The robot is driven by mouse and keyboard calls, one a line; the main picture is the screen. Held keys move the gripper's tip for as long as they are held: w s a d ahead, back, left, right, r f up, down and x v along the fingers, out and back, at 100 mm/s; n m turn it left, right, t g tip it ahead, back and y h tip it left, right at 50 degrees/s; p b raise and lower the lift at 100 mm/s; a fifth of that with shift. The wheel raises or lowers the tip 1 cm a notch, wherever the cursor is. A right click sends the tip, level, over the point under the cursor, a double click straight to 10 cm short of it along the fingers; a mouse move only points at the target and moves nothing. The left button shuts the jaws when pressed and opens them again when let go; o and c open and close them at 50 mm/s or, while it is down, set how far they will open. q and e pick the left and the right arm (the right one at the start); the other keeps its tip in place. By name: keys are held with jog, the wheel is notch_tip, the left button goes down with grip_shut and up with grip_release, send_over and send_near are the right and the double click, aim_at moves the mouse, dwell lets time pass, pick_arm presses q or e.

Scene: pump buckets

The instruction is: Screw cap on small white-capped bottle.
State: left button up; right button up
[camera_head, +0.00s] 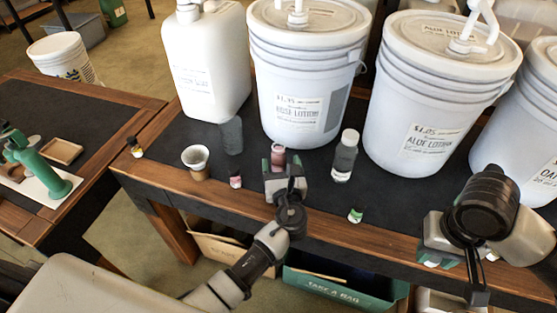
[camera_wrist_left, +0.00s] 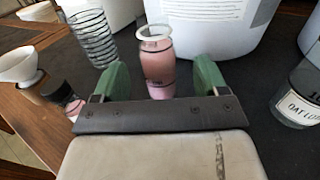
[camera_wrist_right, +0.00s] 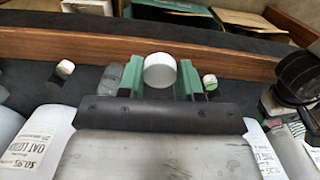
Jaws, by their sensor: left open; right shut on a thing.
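A small bottle of pink liquid (camera_head: 278,158) stands on the dark table in front of the middle bucket. In the left wrist view the pink bottle (camera_wrist_left: 157,62) is upright with a pale rim and no cap visible on it. My left gripper (camera_head: 287,185) is open. Its green fingers (camera_wrist_left: 157,82) are on either side of the bottle, with gaps. My right gripper (camera_wrist_right: 160,80) is shut on a white ribbed cap (camera_wrist_right: 160,69). It is over the table's front right (camera_head: 437,245), well apart from the pink bottle. What lies under the cap is hidden.
A larger white-capped bottle (camera_head: 345,156) stands right of the pink one. A green-topped small bottle (camera_head: 355,215) is near the front edge. A clear cylinder (camera_head: 231,136), a cup with a funnel (camera_head: 196,162) and a pink small bottle (camera_head: 235,179) stand left. Large buckets (camera_head: 303,80) fill the back.

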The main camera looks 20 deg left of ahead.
aim_at(279, 161)
pick_arm(q)
jog(key=x, duration=0.3)
jog(key=shift+w+a+f, duration=0.15)
jog(key=shift+w+a, duration=0.1)
jog(key=shift+s, duration=0.1)
jog(key=c, duration=1.1)
